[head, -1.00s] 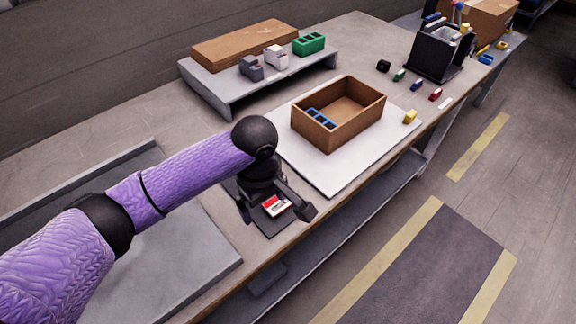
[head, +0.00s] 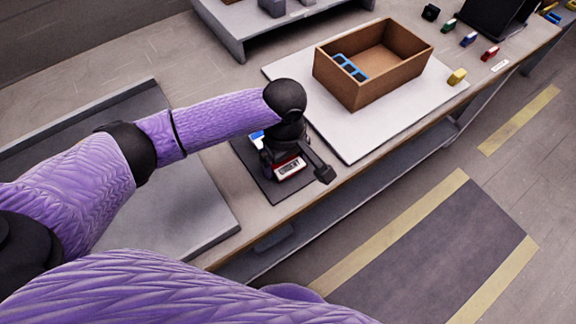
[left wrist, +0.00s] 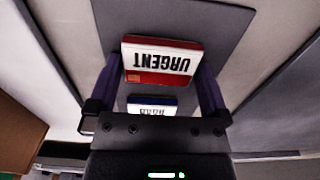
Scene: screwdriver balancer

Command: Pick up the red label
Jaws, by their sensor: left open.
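The red label (head: 289,168), a flat red and white block, lies on a dark mat (head: 264,183) near the table's front edge. In the left wrist view the red label (left wrist: 162,62) reads "URGENT" upside down. My left gripper (head: 297,171) is over the mat, pointing down, with its jaws open. In the left wrist view its fingers (left wrist: 160,75) appear on either side of the red label, with gaps on both sides. A blue and white label (left wrist: 152,105) lies nearer the gripper's palm; the gripper partly hides it in the head view (head: 257,138). My right gripper is out of view.
A brown open box (head: 350,84) with a blue part (head: 349,67) inside stands on a white board (head: 345,140) right of the mat. A grey tray (head: 190,215) lies left. Small coloured blocks, including a yellow one (head: 457,77), sit at the right.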

